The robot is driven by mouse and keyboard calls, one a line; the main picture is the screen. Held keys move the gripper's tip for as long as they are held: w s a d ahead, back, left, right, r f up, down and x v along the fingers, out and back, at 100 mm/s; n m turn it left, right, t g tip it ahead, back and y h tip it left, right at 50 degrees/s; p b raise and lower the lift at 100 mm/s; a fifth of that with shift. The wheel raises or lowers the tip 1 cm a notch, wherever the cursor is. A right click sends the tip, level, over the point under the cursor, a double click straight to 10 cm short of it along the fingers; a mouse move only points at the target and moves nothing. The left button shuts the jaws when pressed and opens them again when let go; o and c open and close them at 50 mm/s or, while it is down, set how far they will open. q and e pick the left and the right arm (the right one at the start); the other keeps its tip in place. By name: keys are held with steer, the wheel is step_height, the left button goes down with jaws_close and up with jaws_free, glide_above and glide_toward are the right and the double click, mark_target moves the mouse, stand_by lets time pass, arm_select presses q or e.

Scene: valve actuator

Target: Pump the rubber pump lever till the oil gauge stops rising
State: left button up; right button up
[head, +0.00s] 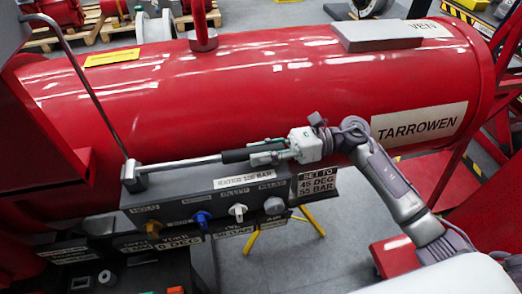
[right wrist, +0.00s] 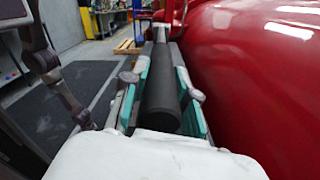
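The pump lever is a metal rod (head: 180,163) with a black rubber grip (head: 237,155), running right from a grey pivot block (head: 132,177) in the head view. It lies nearly level, tilted slightly up to the right. My right gripper (head: 262,153) is at the grip's right end. In the right wrist view the black grip (right wrist: 163,95) lies lengthwise between the teal finger pads of my right gripper (right wrist: 166,85). The pads meet its sides near their tips, so the gripper looks shut on it. I cannot make out an oil gauge. My left gripper is not in view.
A large red cylinder marked TARROWEN (head: 240,85) lies behind the lever. Below the lever is a grey panel (head: 185,192) with yellow, blue, white and grey knobs. A thin bent grey rod (head: 85,85) rises near the pivot. Yellow legs (head: 312,222) stand on the floor below.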

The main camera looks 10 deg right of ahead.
jaws_close()
steer(key=shift+r, duration=0.25)
step_height(320, 180, up, 12)
steer(key=a+h+p, duration=0.2)
steer(key=h+p, duration=0.3)
steer(key=p, duration=0.3)
steer(key=shift+a, duration=0.15)
steer(key=shift+w, duration=0.1)
